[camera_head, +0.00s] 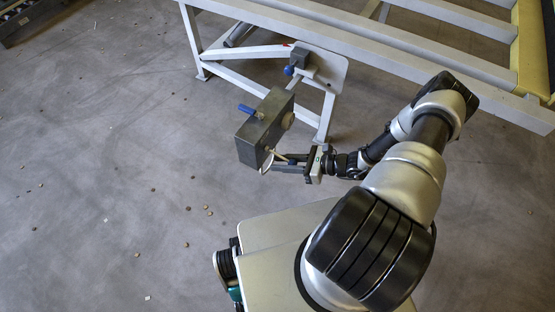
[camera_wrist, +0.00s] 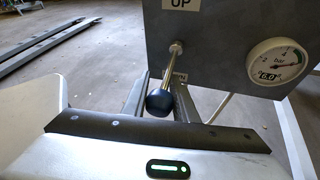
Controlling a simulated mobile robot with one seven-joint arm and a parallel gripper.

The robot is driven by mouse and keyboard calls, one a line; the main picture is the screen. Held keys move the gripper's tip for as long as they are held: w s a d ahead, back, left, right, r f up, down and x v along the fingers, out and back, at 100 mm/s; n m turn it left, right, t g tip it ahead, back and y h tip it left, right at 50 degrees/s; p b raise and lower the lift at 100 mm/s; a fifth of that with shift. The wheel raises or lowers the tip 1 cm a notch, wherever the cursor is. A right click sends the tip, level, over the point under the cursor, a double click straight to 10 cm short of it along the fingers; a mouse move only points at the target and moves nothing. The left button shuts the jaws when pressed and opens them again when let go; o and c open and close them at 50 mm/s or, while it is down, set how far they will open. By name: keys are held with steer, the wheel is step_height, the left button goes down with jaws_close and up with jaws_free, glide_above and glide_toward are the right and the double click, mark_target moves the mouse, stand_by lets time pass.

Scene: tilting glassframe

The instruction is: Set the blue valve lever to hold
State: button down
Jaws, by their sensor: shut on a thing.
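A grey control box (camera_head: 262,130) stands beside the white frame. A blue lever (camera_head: 250,111) sticks out from its far-left part, away from my gripper. My gripper (camera_head: 274,161) reaches the near end of the box. In the wrist view, a metal-rod lever with a dark ball knob (camera_wrist: 159,102) hangs downward from the box's panel (camera_wrist: 216,35), between my fingers (camera_wrist: 160,100). My gripper is shut on this knob. The blue lever does not show in the wrist view. Its position marking is not readable.
An UP label (camera_wrist: 180,3) is above the dark-knobbed lever; another label is partly hidden below. A round pressure gauge (camera_wrist: 277,62) sits on the panel's right. A blue knob (camera_head: 288,70) is on the frame (camera_head: 255,51). The floor at left is largely open with small debris.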

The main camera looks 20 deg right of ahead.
steer(key=shift+s+d+r+g+h+p, duration=0.2)
steer(key=shift+r+g+h+p, duration=0.4)
steer(key=shift+p, duration=0.6)
steer(key=c, duration=1.4)
jaws_free()
steer(key=shift+c, duration=0.2)
steer(key=p+v, duration=0.1)
steer(key=v, duration=1.6)
steer(key=shift+s+r, duration=0.15)
steer(key=shift+r, duration=0.15)
steer(key=shift+r, duration=0.1)
